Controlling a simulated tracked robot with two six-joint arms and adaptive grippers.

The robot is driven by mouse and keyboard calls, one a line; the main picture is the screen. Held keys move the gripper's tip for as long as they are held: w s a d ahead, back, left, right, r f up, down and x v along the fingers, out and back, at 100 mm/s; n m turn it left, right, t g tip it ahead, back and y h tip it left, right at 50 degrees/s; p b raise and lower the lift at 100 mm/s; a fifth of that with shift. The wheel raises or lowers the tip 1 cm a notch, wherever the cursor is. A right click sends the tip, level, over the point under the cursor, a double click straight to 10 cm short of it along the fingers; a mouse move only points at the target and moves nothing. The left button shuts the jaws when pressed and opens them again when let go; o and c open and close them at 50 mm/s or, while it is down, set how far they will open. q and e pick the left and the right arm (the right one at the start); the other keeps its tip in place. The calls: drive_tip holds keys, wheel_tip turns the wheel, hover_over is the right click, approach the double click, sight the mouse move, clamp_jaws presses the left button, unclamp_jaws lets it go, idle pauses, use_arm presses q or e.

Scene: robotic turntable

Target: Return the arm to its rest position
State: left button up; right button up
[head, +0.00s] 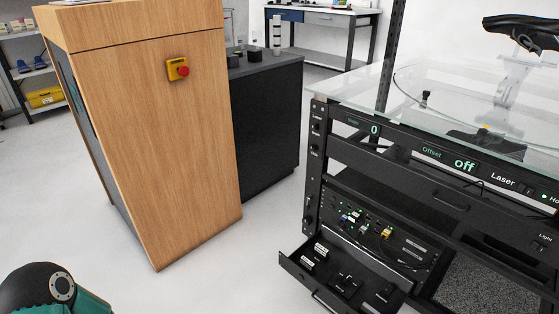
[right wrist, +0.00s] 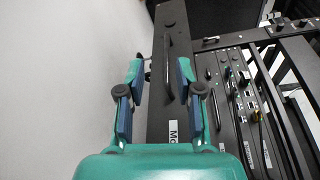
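My right gripper (right wrist: 160,75) shows in the right wrist view, with its two teal and blue fingers spread apart. It is open and nothing is held between the fingers. A dark panel with a black bar handle (right wrist: 168,60) lies beyond the fingertips; I cannot tell how far off it is. The right gripper does not show in the head view. A teal and black link of my arm (head: 55,288) shows at the bottom left of the head view. My left gripper is in neither view.
The black turntable rack (head: 400,180) with a glass top (head: 350,90) stands at the right. Its low drawer (head: 340,280) is pulled out. A wooden cabinet (head: 150,140) with a red-and-yellow emergency button (head: 177,69) stands at left. Floor between them is clear.

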drive_tip(key=s+a+r+n+g+y, duration=0.4)
drive_tip(key=s+a+n+g+y, duration=0.2)
drive_tip(key=s+a+g, duration=0.8)
drive_tip(key=s+d+r+n+g+h, duration=0.2)
drive_tip(key=s+d+n+g+h, duration=0.1)
drive_tip(key=s+n+g+h, duration=0.4)
drive_tip(key=w+r+t+h+p, duration=0.1)
drive_tip(key=r+t+p, duration=0.2)
drive_tip(key=r+p, duration=1.1)
drive_tip(key=w+r+n+t+p, duration=0.1)
drive_tip(key=w+r+t+p, duration=0.1)
drive_tip(key=r+p, duration=1.3)
wheel_tip(320, 180, up, 6)
drive_tip(key=shift+d+r+t+h+p, duration=0.15)
drive_tip(key=shift+d+t+h+p, duration=0.15)
drive_tip(key=shift+d+t+h, duration=0.25)
drive_tip(key=shift+w+a, duration=0.1)
